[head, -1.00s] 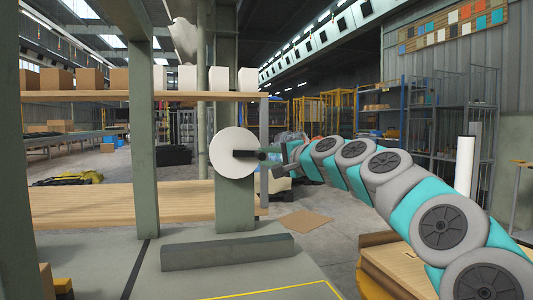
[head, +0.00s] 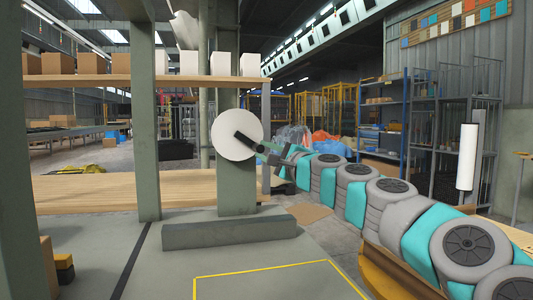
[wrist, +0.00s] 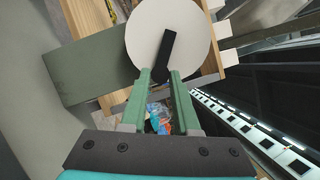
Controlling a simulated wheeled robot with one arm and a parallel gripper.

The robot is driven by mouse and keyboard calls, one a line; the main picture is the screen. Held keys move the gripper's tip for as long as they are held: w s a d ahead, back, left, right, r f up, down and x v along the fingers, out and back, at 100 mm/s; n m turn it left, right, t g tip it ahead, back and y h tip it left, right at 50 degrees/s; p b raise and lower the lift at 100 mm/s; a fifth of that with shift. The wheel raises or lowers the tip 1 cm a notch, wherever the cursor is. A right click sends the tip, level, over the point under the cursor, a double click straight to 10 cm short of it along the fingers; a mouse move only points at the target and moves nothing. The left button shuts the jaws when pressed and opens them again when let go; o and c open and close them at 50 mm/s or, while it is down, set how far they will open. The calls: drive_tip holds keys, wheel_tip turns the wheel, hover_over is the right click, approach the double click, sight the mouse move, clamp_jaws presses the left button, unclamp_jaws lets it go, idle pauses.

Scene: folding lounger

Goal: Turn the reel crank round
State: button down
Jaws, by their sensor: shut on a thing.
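The white reel disc (head: 226,128) is mounted on the front of a grey-green post in the head view. Its dark crank arm (head: 243,139) slants from near the disc's middle down to the right. My gripper (head: 264,150) comes from the right and is shut at the outer end of the crank. In the wrist view the disc (wrist: 140,30) fills the upper middle, and the black crank arm (wrist: 168,45) runs down between the green fingertips of my gripper (wrist: 160,75). The grip itself is small in view and partly hidden by the fingers.
A wooden shelf (head: 110,82) with several boxes and a lower wooden bench (head: 90,190) stand left of the reel. A grey plinth (head: 230,228) lies at the post's foot. Yellow-marked floor (head: 270,285) in front is clear.

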idle(0.3)
drive_tip(key=c, duration=0.7)
unclamp_jaws()
drive_tip(key=shift+o, duration=0.2)
drive_tip(key=v, duration=0.7)
drive_tip(key=shift+s+d, duration=0.2)
drive_tip(key=shift+s, duration=0.15)
drive_tip(key=shift+f, duration=0.1)
